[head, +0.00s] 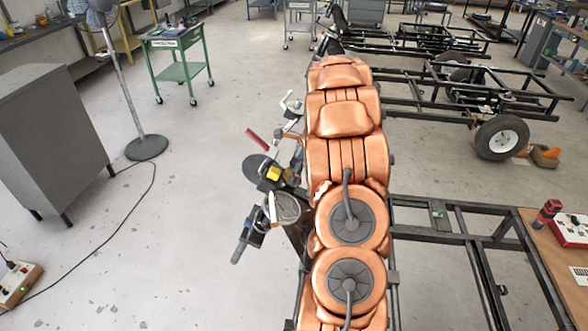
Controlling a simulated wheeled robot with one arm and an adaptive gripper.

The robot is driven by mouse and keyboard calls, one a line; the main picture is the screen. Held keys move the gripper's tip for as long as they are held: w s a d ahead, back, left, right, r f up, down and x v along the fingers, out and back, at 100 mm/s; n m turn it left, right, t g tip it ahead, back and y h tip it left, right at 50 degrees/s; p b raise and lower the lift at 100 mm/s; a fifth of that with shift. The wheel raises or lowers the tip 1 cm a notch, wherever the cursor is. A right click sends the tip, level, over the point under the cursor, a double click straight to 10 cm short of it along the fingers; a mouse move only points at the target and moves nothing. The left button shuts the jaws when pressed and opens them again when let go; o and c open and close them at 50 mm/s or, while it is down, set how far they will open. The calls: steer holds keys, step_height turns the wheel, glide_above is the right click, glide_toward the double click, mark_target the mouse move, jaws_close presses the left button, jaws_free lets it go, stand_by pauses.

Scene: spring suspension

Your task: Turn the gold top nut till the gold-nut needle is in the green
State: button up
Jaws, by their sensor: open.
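An assembly of small mechanical parts shows just left of my copper-coloured arm. In it is a small gold-yellow part (272,174), which may be the gold top nut. Below it is a round pale-faced part (285,207), perhaps a dial, seen at a steep angle; I cannot make out a needle or green zone. A dark disc (255,166) and a red bar (257,140) sit on its upper left side, a dark handle-like piece (241,246) at lower left. My arm hides the assembly's right side. I cannot make out my gripper or its fingertips.
A grey cabinet (50,135), a fan stand's round base (147,148) and a green cart (178,70) stand left. A black cable crosses the floor. Dark vehicle frames, one with a wheel (502,138), and a wooden bench (550,270) stand right. Floor left of the assembly is clear.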

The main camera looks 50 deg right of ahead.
steer(key=shift+c, duration=0.2)
steer(key=c, duration=1.1)
